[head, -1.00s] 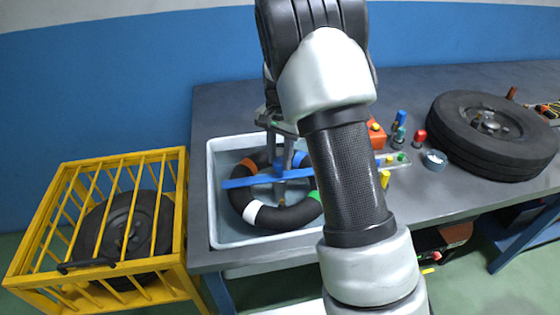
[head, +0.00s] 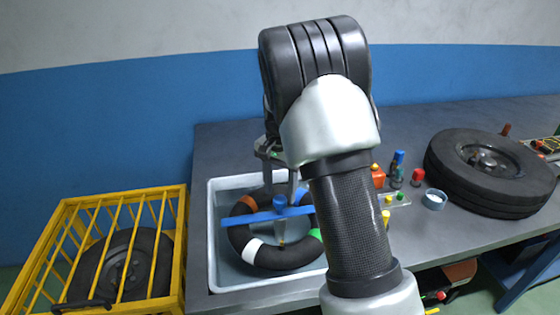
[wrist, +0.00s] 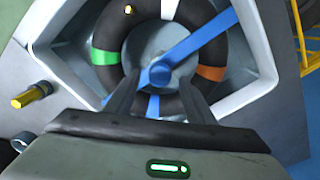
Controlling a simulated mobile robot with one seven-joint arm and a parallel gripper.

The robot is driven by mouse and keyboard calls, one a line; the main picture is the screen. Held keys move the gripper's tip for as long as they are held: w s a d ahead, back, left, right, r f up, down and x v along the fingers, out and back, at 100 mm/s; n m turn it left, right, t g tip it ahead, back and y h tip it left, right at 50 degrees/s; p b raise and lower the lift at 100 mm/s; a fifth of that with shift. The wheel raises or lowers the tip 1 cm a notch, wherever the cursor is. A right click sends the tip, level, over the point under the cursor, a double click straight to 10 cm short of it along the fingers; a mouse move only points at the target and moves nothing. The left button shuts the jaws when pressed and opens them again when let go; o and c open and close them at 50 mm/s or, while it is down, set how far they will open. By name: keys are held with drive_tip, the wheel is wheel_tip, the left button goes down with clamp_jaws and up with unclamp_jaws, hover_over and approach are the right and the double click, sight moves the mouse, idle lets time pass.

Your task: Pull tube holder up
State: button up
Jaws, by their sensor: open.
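The tube holder is a blue bar (head: 240,219) with a round blue knob (head: 280,201) at its middle. It lies across a black inner tube (head: 240,240) with white, green and orange bands, inside a pale tub (head: 214,262). In the wrist view the bar (wrist: 203,38) runs diagonally over the tube, and its knob (wrist: 160,75) appears between my fingertips. My gripper (head: 280,192) points down over the holder with its fingers open. It also shows in the wrist view (wrist: 158,100). I cannot tell whether the fingers touch the knob.
A yellow cage (head: 178,235) with a tyre (head: 100,270) in it stands left of the bench. A large wheel (head: 480,190) lies on the bench at right. Small coloured bottles and a cup (head: 434,200) stand between the wheel and my arm. The bench behind the tub is clear.

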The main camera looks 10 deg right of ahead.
wheel_tip(320, 180, up, 16)
drive_tip(key=p, duration=0.1)
drive_tip(key=shift+p, duration=0.4)
drive_tip(key=s+r+n+t+p, duration=0.2)
drive_tip(key=s+r+n+p, duration=0.25)
drive_tip(key=s+r, duration=0.75)
drive_tip(key=s+r+n+t+p, duration=0.2)
drive_tip(key=s+n+t+p, duration=0.1)
drive_tip(key=s, duration=1.4)
drive_tip(key=shift+n+t+p, duration=0.3)
drive_tip(key=shift+n+p, duration=0.45)
drive_tip(key=shift+p, duration=0.1)
drive_tip(key=shift+r, duration=0.1)
